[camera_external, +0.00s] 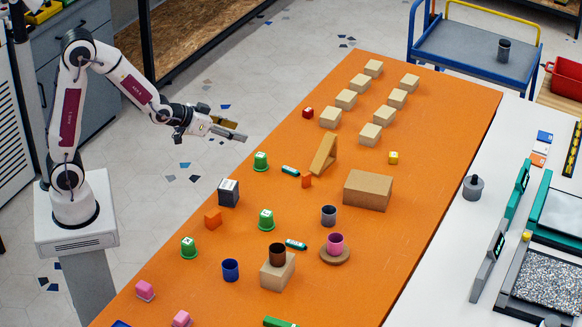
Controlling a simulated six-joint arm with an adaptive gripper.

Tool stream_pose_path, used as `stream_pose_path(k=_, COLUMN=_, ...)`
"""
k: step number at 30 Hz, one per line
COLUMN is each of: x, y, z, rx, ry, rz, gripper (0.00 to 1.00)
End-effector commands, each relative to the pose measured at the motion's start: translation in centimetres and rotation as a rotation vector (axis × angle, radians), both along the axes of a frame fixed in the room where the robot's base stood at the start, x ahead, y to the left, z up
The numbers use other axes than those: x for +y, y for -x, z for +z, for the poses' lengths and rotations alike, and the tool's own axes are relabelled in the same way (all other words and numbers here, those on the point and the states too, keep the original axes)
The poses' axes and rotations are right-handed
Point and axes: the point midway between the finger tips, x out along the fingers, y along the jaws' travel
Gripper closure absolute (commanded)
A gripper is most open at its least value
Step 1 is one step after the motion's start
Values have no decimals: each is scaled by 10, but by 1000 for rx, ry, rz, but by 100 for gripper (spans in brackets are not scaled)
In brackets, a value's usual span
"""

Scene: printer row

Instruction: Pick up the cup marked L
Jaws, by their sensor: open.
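The marks are too small to read, so I cannot tell which is L. Other cups are blue (230,271), dark grey (329,217), brown (277,255) on a tan block, and pink (336,245) on a round brown base. My gripper (240,131) is open and empty, raised beyond the table's left edge, apart from every cup.
Teal-and-white small items (291,171) lie nearby.

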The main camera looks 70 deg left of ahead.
Motion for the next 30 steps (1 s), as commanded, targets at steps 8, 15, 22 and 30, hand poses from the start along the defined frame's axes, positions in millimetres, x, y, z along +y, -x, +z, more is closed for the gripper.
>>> stream_pose_path(k=8, x=18, y=-29, z=-32, rx=-81, ry=-11, rz=35, gripper=51)
stream_pose_path(k=15, x=34, y=-47, z=-58, rx=-156, ry=-27, rz=64, gripper=51)
stream_pose_path(k=22, x=47, y=-57, z=-85, rx=-227, ry=-45, rz=89, gripper=51)
stream_pose_path(k=30, x=63, y=-59, z=-116, rx=-309, ry=-70, rz=118, gripper=51)
